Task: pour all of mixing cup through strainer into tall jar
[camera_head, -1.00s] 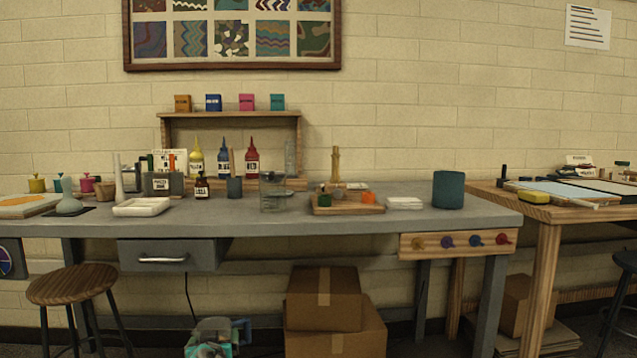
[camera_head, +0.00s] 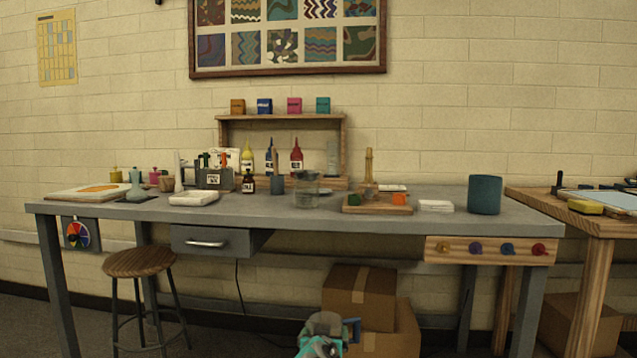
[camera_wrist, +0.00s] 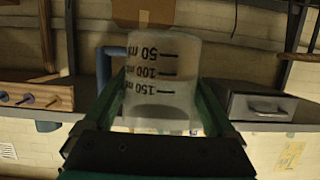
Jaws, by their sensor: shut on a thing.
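My gripper (camera_wrist: 160,100) is shut on the mixing cup (camera_wrist: 163,62), a translucent cup with black marks for 50, 100 and 150 ml. A blue handle-like part (camera_wrist: 106,68) shows beside it. In the head view my teal gripper (camera_head: 322,346) and the cup (camera_head: 325,322) are low at the bottom centre, in front of the table. I cannot tell how much the cup holds. A clear glass jar (camera_head: 306,192) stands mid-table. A taller clear vessel (camera_head: 333,158) stands behind it at the shelf. I cannot tell which is the tall jar, and the strainer cannot be made out.
A stool (camera_head: 140,262) stands at front left. Cardboard boxes (camera_head: 360,290) sit underneath.

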